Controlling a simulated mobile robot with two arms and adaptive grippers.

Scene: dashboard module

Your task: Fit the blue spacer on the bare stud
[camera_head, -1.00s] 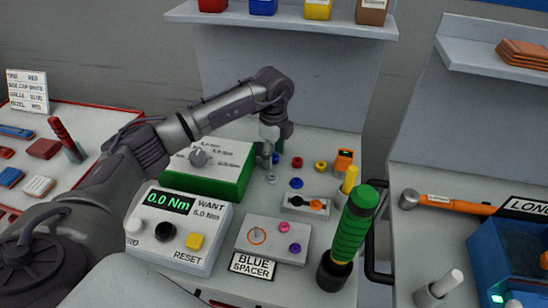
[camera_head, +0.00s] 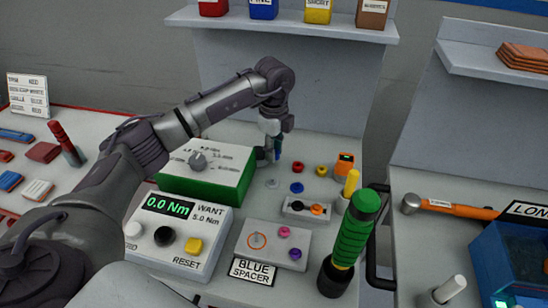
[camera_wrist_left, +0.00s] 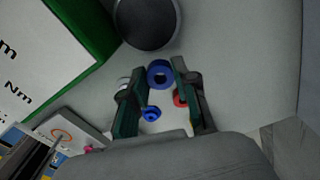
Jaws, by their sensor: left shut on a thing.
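In the head view the gripper mostly hides that spacer. The bare stud (camera_head: 257,239) stands inside an orange ring mark on a grey block (camera_head: 272,257) labelled "BLUE SPACER". The block also carries a pink ring (camera_head: 284,232) and a purple ring (camera_head: 295,254). The gripper is apart from the block, farther back on the table. My right gripper is not in view.
The green box (camera_head: 207,172) and the torque display (camera_head: 180,232) stand left. Loose rings lie right of the gripper: red (camera_head: 298,167), yellow (camera_head: 321,170), blue (camera_head: 296,188). A green-handled driver (camera_head: 354,230) stands upright right of the block. A shelf (camera_head: 290,28) hangs behind.

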